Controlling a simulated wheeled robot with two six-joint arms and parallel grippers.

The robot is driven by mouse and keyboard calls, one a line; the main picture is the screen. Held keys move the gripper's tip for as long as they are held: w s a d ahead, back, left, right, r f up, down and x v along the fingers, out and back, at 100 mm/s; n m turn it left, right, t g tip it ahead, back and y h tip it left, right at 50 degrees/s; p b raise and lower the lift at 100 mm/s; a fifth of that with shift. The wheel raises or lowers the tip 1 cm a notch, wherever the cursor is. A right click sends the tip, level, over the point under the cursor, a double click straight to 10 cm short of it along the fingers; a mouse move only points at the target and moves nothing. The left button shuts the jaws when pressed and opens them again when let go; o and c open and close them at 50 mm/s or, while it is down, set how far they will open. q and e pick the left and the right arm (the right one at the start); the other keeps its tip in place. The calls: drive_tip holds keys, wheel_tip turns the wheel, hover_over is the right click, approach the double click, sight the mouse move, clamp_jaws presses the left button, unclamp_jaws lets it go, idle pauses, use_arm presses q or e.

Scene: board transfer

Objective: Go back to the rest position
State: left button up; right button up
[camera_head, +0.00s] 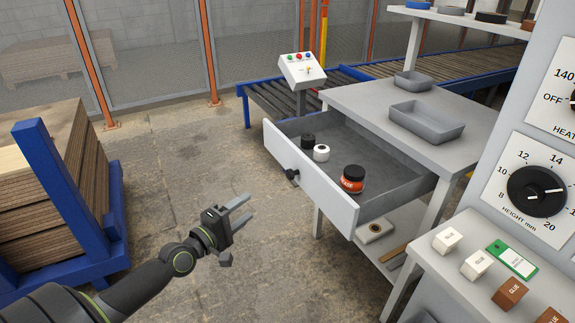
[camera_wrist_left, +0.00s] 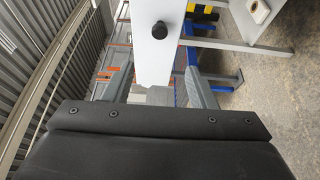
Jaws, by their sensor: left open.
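My left gripper (camera_head: 238,212) is open and empty over the floor, in front of and to the left of the pulled-out drawer (camera_head: 352,216). Its two fingers also show in the left wrist view (camera_wrist_left: 160,95), apart with nothing gripped. The drawer's black knob (camera_head: 292,175) is a little up and right of the gripper in the head view; the left wrist view shows a black knob (camera_wrist_left: 188,28) on a pale panel. My right gripper is in neither view.
The drawer holds an orange-and-black jar (camera_head: 352,179), a white roll (camera_head: 321,153) and a black roll (camera_head: 308,141). The grey table (camera_head: 350,95) carries trays. A blue rack (camera_head: 70,190) with stacked boards stands left. A machine panel (camera_head: 510,185) is at right. Floor between is clear.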

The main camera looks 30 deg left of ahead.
use_arm(q)
drive_tip(key=s+d+f+m+g+y, duration=0.15)
drive_tip(key=s+f+m+g, duration=0.25)
drive_tip(key=s+f, duration=0.55)
drive_tip(key=s+d+f+m+g, duration=0.3)
drive_tip(key=s+f+g, duration=0.1)
drive_tip(key=f, duration=1)
drive_tip(key=s+d+f+m+g+y, duration=0.15)
drive_tip(key=s+f+m+g, duration=0.35)
drive_tip(key=f, duration=0.6)
drive_tip(key=s+d+f+m+g, duration=0.2)
drive_tip(key=s+d+f, duration=0.15)
drive_tip(key=s, duration=0.35)
drive_tip(key=s+d+f+m+g, duration=0.1)
drive_tip(key=s+d+f+g, duration=0.1)
drive_tip(key=s+f, duration=0.3)
drive_tip(key=s+a+r+p, duration=0.1)
drive_tip(key=s+r+p, duration=0.4)
drive_tip(key=s+p, duration=0.5)
drive_tip(key=p, duration=0.5)
drive_tip(key=shift+s+a+r+m+y, duration=0.2)
drive_tip(key=shift+s+a+m+y, duration=0.1)
drive_tip(key=shift+m, duration=0.1)
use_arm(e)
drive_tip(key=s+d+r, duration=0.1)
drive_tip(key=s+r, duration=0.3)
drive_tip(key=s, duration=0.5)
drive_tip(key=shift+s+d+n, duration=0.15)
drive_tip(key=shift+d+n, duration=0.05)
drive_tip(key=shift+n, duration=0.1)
